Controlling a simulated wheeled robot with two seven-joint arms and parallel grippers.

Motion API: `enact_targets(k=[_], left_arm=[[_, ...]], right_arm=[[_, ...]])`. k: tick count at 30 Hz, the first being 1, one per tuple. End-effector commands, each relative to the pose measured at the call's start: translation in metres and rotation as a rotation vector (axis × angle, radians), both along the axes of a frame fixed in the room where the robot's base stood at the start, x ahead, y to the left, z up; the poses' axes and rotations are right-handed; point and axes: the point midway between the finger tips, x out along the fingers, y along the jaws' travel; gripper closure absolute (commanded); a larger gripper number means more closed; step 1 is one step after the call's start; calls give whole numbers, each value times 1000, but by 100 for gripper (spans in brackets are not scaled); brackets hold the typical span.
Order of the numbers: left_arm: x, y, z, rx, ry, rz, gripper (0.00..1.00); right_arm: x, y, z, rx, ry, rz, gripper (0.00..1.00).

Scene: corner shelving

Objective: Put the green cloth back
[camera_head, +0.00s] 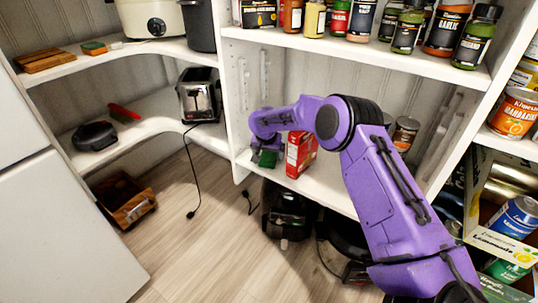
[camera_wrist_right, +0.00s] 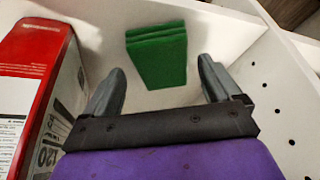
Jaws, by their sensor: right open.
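The green cloth (camera_wrist_right: 157,52) is a folded stack of layers on the white shelf in the right wrist view. It lies just beyond and between the fingertips. In the head view the cloth (camera_head: 268,158) is a small dark green patch on the middle shelf, partly hidden by my arm. My right gripper (camera_wrist_right: 161,80) is open and empty, with its fingers on either side of the near end of the cloth. In the head view my right gripper (camera_head: 256,152) is small and mostly hidden by the wrist. My left gripper is not in view.
A red box (camera_head: 300,153) stands close beside my right gripper; it fills the left of the wrist view (camera_wrist_right: 35,85). Jars (camera_head: 404,133) stand behind my forearm. A toaster (camera_head: 199,95) is on the left shelf. A shelf side panel with holes borders the cloth.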

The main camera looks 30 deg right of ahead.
Motion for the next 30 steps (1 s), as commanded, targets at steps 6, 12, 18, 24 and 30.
enact_targets(k=[6, 12, 18, 24, 30], left_arm=[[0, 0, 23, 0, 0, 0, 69], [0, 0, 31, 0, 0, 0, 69], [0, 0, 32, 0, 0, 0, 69], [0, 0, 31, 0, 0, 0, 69], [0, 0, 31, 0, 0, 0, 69]], right_arm=[[-15, 15, 61, -2, -4, 1, 9], [-26, 24, 91, 0, -1, -1, 9], [-29, 27, 97, 0, 0, -1, 9], [-38, 44, 65, 42, 15, 38, 9], [-141, 131, -99, 252, 41, 179, 9]])
